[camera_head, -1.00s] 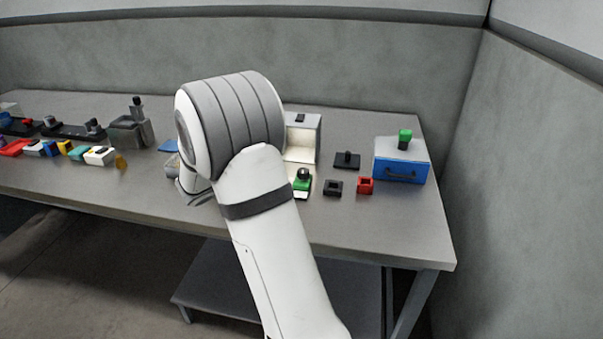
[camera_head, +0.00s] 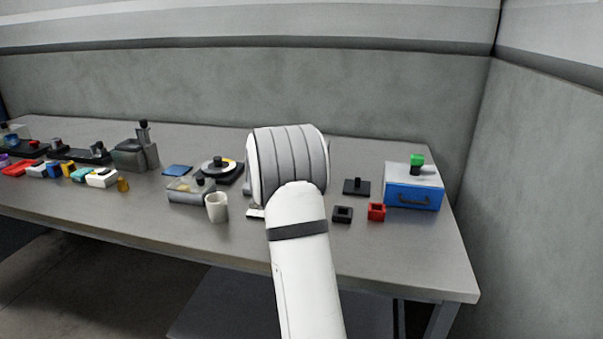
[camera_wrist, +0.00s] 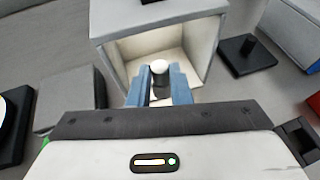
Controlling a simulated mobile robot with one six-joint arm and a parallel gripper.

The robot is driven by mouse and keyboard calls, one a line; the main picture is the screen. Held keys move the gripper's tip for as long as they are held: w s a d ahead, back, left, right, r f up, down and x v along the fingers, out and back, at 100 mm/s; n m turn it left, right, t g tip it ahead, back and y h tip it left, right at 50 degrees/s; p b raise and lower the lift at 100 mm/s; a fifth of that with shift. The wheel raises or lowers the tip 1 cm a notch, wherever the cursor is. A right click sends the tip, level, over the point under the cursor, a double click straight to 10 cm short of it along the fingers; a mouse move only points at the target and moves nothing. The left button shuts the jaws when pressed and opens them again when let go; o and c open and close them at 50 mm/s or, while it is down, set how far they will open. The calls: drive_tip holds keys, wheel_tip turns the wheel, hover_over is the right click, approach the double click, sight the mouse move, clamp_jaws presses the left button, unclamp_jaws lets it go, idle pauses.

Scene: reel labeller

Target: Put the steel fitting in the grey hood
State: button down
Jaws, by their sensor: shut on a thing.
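The grey hood (camera_wrist: 155,32) stands ahead of my gripper in the wrist view, with its cream-lined opening facing me. In the head view the hood is hidden behind my arm. My gripper (camera_wrist: 160,78) has blue fingers shut on the steel fitting (camera_wrist: 160,68), a small upright cylinder with a bright, pale top. The fitting shows against the hood's opening, roughly centred between its side walls. I cannot tell how far past the front edge it is. The fitting's lower part is hidden between the fingers. In the head view my gripper is hidden by my arm.
A black plate with a post (camera_wrist: 247,62) stands right of the hood. Beyond it is a blue drawer box (camera_head: 412,188). Black (camera_head: 342,214) and red (camera_head: 376,211) square holders sit near the front. A white cup (camera_head: 217,207) and a clear-lidded box (camera_head: 190,190) stand left of my arm.

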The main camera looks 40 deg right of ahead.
drive_tip(key=d, duration=0.1)
drive_tip(key=w+d, duration=0.2)
drive_tip(key=d, duration=0.1)
drive_tip(key=shift+f, duration=1.75)
drive_tip(key=shift+f+b, duration=0.1)
drive_tip(key=shift+b, duration=0.25)
drive_tip(key=c, duration=1.3)
unclamp_jaws()
